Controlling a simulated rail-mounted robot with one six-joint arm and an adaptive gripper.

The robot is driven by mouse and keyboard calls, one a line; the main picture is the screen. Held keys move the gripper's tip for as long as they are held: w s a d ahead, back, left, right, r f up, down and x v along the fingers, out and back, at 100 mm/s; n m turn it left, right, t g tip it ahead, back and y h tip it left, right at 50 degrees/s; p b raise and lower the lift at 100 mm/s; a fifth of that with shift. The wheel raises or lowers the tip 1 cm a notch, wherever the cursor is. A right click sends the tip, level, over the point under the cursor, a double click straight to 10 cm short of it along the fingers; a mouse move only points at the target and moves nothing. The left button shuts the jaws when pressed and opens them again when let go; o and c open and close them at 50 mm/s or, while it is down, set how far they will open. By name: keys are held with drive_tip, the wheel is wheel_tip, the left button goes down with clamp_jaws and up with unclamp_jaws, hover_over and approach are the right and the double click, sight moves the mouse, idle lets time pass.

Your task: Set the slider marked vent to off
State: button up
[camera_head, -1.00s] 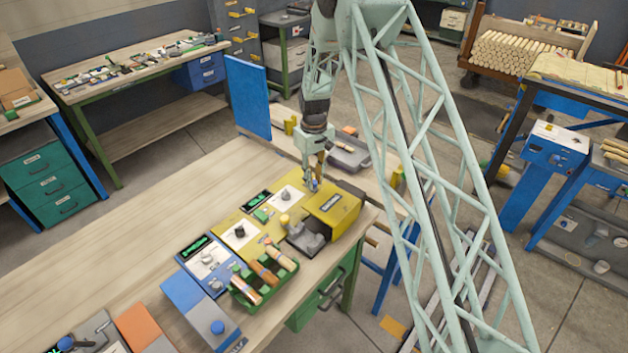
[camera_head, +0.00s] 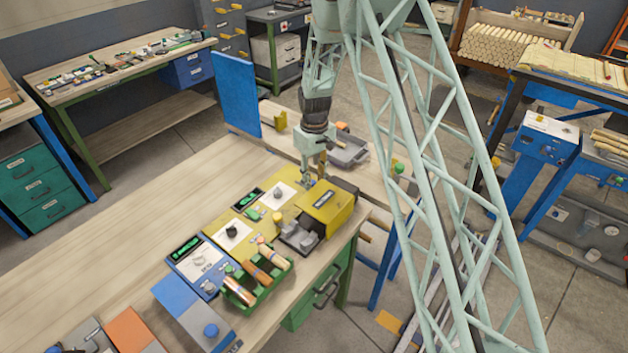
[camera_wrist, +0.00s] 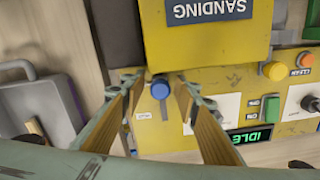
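A yellow sanding machine (camera_head: 328,205) stands at the right end of the bench; its panel (camera_wrist: 150,135) fills the lower middle of the wrist view. A round blue slider knob (camera_wrist: 160,90) sits on this panel just below the dark SANDING plate, at the upper end of a short slot. A small label (camera_wrist: 143,115) beside it is too small to read. My gripper (camera_wrist: 160,82) is open, its two fingers on either side of the knob and apart from it in the picture. In the head view my gripper (camera_head: 314,180) hangs over the panel and hides the knob.
To the right in the wrist view are a green IDLE display (camera_wrist: 250,137), a green button (camera_wrist: 270,107), an orange button (camera_wrist: 274,71) and a black knob (camera_wrist: 310,103). A grey tray (camera_wrist: 42,110) lies to the left. A green rack (camera_head: 240,290) holds turned pieces.

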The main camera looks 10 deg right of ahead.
sight(314, 183)
drive_tip(key=shift+w+a, duration=0.1)
idle(0.3)
drive_tip(key=shift+r, duration=1.1)
wheel_tip(314, 183, up, 10)
drive_tip(key=shift+f, duration=0.1)
